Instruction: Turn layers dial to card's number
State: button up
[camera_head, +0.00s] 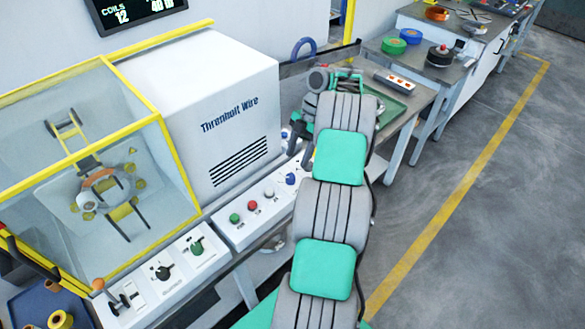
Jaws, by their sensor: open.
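The control panel along the front of the machine has a black dial (163,272), a green dial (196,247) and a blue knob (291,179). Their labels are too small to read, so I cannot tell which is the layers dial. I cannot make out a card with a number. My gripper (298,148) is open beyond the panel's far right end, beside the machine housing. My own arm partly hides it. It is apart from the black and green dials, and its gap to the blue knob is unclear.
A yellow-framed clear guard (160,120) covers the winder at left. A lever with an orange knob (98,284) stands at the panel's near end. A screen (130,10) reads "COILS 12". The floor at right is clear.

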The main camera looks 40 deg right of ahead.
aim_at(291, 176)
jog(key=b+x, duration=0.3)
jog(key=x, duration=0.4)
jog(key=shift+a+f, duration=0.15)
jog(key=shift+f, duration=0.25)
grip_shut()
